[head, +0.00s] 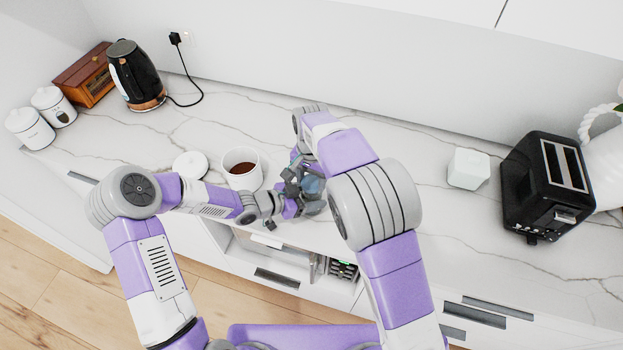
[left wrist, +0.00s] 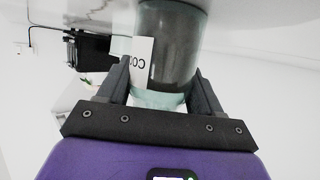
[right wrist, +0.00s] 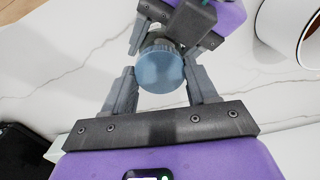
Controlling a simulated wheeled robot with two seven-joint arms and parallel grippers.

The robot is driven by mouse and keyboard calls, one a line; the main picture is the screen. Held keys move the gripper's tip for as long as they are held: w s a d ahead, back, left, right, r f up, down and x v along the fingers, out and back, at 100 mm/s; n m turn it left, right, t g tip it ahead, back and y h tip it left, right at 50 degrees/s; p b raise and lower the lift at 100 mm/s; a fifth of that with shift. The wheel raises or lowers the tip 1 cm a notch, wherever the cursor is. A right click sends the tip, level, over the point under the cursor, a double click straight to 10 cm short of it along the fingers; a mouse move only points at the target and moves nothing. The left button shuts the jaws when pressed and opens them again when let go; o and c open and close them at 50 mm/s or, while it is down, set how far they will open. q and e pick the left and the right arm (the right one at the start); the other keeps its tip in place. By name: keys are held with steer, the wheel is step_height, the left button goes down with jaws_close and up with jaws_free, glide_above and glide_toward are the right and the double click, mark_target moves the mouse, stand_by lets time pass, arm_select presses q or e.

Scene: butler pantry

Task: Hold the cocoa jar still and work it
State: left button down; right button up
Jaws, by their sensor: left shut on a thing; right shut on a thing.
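The cocoa jar (head: 313,186) is between my two grippers over the front of the counter, partly hidden by them in the head view. In the left wrist view its clear body (left wrist: 172,40) shows dark contents and a white label starting "CO". My left gripper (left wrist: 160,75) is shut on the jar's body. In the right wrist view the jar's round blue lid (right wrist: 160,68) sits between the fingers of my right gripper (right wrist: 162,80), shut on it from above. The left gripper's dark fingers (right wrist: 190,22) show just beyond the lid.
A white canister (head: 242,181) with brown contents stands open left of the jar, a round white lid (head: 190,165) beside it. A kettle (head: 135,75) and wooden box (head: 86,73) stand back left. A white block (head: 468,168) and black toaster (head: 547,185) stand right.

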mark_target(311, 182)
steer(key=shift+r, duration=0.15)
steer(key=shift+r, duration=1.9)
arm_select(q)
steer(key=shift+c, duration=0.5)
jaws_free()
